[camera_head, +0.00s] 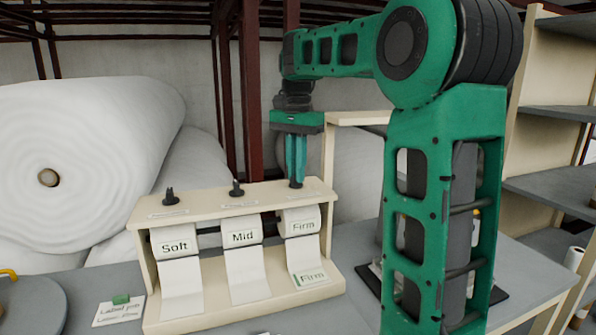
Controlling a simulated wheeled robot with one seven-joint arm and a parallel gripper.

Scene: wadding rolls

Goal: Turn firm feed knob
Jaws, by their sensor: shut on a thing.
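The cream dispenser (330,283) stands on the grey table. It holds three white rolls labelled Soft (176,243), Mid (243,233) and Firm (299,222), each with a strip hanging down in front. Black knobs stand on its top: the Soft knob (171,197), the Mid knob (237,188) and the Firm knob (296,184) at the right. My gripper (296,176) points straight down over the Firm knob with its teal fingers shut on it. The fingers hide the knob's upper part. The Firm strip (309,275) carries a Firm label with a green mark.
Large white wadding rolls (90,150) lie behind at the left. A label card (119,311) with a green block lies left of the dispenser. A round grey disc (35,305) is at the lower left. Shelves (555,150) stand at the right. My green arm blocks part of the table.

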